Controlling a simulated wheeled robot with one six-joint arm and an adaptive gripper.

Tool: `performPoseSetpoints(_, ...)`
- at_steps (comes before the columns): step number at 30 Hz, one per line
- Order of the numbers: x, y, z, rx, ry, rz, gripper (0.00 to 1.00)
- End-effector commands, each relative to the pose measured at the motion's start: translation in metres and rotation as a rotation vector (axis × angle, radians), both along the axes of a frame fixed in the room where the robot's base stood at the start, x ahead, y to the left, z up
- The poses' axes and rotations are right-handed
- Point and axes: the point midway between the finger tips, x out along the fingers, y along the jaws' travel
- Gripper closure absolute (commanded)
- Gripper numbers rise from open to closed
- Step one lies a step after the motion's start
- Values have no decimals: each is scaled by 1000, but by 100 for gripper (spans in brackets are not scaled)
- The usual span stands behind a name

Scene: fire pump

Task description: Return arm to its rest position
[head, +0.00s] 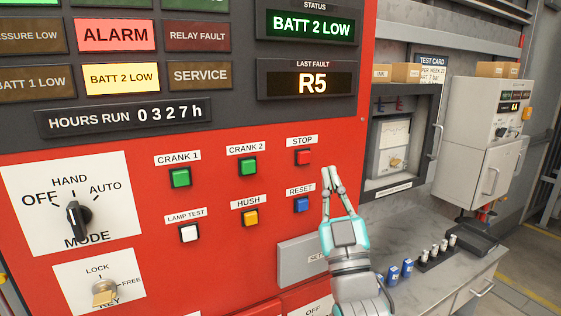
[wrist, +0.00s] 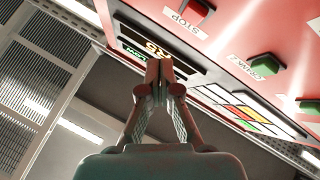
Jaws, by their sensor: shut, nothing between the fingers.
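My gripper (head: 330,178) is shut and empty. In the head view it points up in front of the right part of the red control panel (head: 130,130), just right of the red STOP button (head: 303,157) and the blue RESET button (head: 301,204). In the wrist view my gripper (wrist: 152,68) shows its fingertips together, with the panel tilted above it. I cannot tell the exact gap between the fingers and the panel. My forearm hides part of a grey cover (head: 298,262) at the panel's lower right.
A mode knob (head: 78,220) and a key switch (head: 103,291) sit at the panel's left. To the right, a grey bench (head: 460,272) carries blue cylinders (head: 400,270) and a row of small parts (head: 437,250). A pale cabinet (head: 478,150) stands behind it.

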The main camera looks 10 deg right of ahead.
Motion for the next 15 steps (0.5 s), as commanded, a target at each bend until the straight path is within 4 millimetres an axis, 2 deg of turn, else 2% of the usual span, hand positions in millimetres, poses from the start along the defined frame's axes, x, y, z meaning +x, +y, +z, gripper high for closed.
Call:
performPoseSetpoints(8, -18, 0, -99, 23, 130, 33, 100)
performPoseSetpoints(15, -54, 1, -190, 57, 260, 63, 100)
